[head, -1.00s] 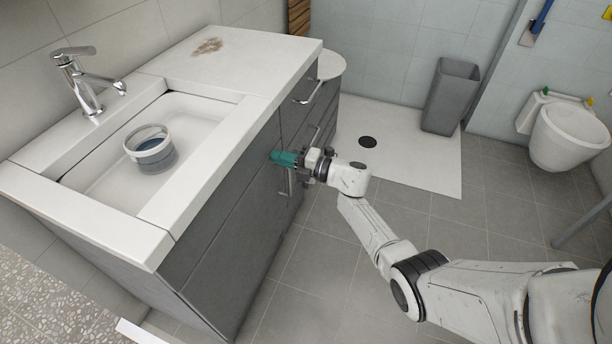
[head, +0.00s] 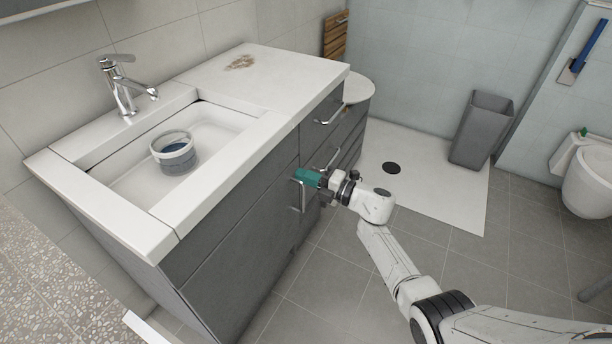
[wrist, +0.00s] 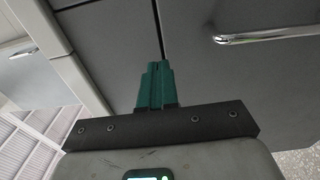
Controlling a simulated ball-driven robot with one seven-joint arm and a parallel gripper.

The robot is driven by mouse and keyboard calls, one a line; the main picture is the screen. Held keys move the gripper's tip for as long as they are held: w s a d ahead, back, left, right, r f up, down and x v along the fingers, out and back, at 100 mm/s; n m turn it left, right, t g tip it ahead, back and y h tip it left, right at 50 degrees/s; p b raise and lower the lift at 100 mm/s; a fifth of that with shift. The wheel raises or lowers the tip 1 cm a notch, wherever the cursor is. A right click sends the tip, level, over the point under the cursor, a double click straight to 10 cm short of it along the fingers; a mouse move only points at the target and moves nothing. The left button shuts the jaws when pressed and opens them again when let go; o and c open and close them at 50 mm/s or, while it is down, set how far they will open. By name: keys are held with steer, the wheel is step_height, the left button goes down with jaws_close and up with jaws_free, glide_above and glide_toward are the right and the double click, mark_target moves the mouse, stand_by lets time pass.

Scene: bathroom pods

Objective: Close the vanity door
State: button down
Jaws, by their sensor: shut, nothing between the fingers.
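The vanity (head: 190,275) is a grey cabinet with a white top on the left of the head view. Its large front door (head: 240,235) lies under the basin and looks flush, or nearly flush, with the front. A vertical metal handle (head: 302,196) is near its right edge. My gripper (head: 297,176) has its teal fingers shut and empty, at the door's right edge beside the top of this handle. In the wrist view the shut fingers (wrist: 155,68) point at a thin dark seam between two grey panels (wrist: 105,40). A metal handle (wrist: 265,38) lies right of them. Actual contact cannot be told.
Drawers (head: 322,125) with metal handles stand right of the door. A glass bowl (head: 173,153) sits in the basin below the tap (head: 125,85). A grey bin (head: 482,130) and toilet (head: 590,180) are farther right. Tiled floor (head: 330,285) before the vanity is clear.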

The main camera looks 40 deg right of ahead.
steer(key=p+v, duration=0.1)
steer(key=v, duration=1)
steer(key=shift+p, duration=0.35)
steer(key=shift+f, duration=0.15)
steer(key=s+d+r+m+g+h+p, duration=0.1)
steer(key=d+r+m+h+p, duration=0.2)
steer(key=m+h, duration=0.55)
steer(key=s+d+r+m+g+h+p, duration=0.25)
steer(key=r+m+h, duration=0.25)
steer(key=m+h, duration=0.3)
steer(key=s+a+f+m+g+y+p, duration=0.2)
steer(key=s+a+m+g+y+p, duration=0.4)
steer(key=s+a, duration=1.3)
steer(key=s+g+y, duration=0.3)
steer(key=s+g, duration=0.1)
steer(key=g, duration=0.2)
steer(key=shift+a, duration=0.2)
